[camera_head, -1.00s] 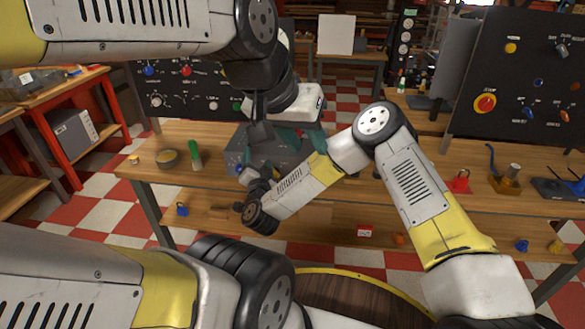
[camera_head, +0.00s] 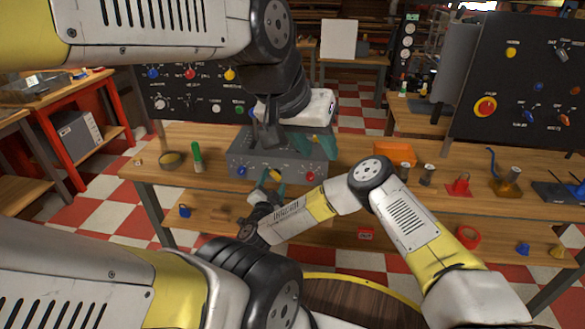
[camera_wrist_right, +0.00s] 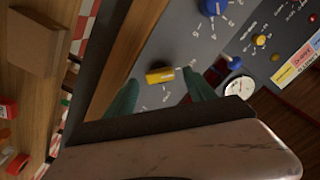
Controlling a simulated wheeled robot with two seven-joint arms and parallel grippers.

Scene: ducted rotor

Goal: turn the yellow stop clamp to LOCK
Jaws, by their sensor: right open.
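The yellow stop clamp (camera_wrist_right: 160,75) is a small yellow bar on a grey face with white tick marks, in the right wrist view. Its lettering is too small to read. My right gripper (camera_wrist_right: 161,92) is open, with one teal finger on each side of the clamp; I cannot tell whether they touch it. In the head view the right gripper (camera_head: 268,184) is at the front of a grey box (camera_head: 260,150), by a yellow spot on its face. My left gripper (camera_head: 318,146) hangs over the box's right part, its teal fingers apart, seemingly empty.
The box also carries a red button (camera_head: 310,176). An orange bin (camera_head: 396,154) and metal cylinders stand to its right. A green-handled tool (camera_head: 197,155) stands left.

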